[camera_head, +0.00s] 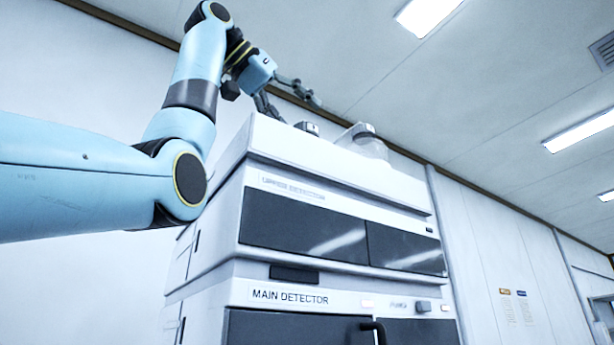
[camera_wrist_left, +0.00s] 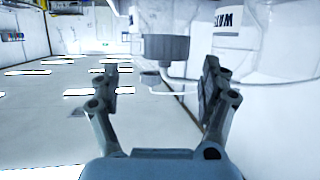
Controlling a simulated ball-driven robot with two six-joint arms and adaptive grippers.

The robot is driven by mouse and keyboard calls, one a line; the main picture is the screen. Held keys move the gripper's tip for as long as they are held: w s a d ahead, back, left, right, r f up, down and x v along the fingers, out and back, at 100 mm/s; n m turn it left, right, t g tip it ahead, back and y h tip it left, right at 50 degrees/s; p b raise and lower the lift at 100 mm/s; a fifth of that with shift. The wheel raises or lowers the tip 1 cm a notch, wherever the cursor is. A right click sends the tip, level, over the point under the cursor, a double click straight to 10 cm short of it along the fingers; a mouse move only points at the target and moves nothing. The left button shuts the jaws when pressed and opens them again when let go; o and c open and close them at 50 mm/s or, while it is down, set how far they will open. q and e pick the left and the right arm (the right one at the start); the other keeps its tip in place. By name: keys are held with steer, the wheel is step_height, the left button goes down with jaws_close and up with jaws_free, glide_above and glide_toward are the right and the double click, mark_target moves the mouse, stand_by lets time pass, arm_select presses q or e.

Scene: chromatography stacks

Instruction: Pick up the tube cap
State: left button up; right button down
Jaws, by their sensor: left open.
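My left gripper (camera_head: 299,111) is above the top of the white detector stack, its two fingers spread apart. In the left wrist view the open fingers (camera_wrist_left: 161,70) have nothing clamped between them. A large grey ribbed cap (camera_wrist_left: 165,48) on a clear bottle appears upside down beyond the fingers. A smaller grey cap-like piece (camera_wrist_left: 150,78) shows between the fingertips, beside a thin pale tube. I cannot tell for sure which one is the tube cap. In the head view, a small dark-and-white cap (camera_head: 308,128) shows just below the gripper. My right gripper is not in view.
The stack has an upper detector (camera_head: 300,222) over a main detector (camera_head: 240,295). A clear bottle with a dark cap (camera_head: 363,130) stands on top, right of the gripper. A labelled bottle (camera_wrist_left: 245,35) is close to the right finger in the wrist view.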

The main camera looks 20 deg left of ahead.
mark_target(307, 131)
arm_select(q)
steer(key=x, duration=0.1)
steer(key=p+x, duration=0.1)
steer(key=x, duration=0.1)
steer(key=p+x, duration=0.1)
steer(key=shift+w+a+f, duration=0.25)
steer(key=shift+w, duration=0.05)
steer(key=shift+w+d+f, duration=0.1)
steer(key=shift+w, duration=0.1)
steer(key=shift+s, duration=0.3)
steer(key=shift+c, duration=0.9)
steer(key=c, duration=1.1)
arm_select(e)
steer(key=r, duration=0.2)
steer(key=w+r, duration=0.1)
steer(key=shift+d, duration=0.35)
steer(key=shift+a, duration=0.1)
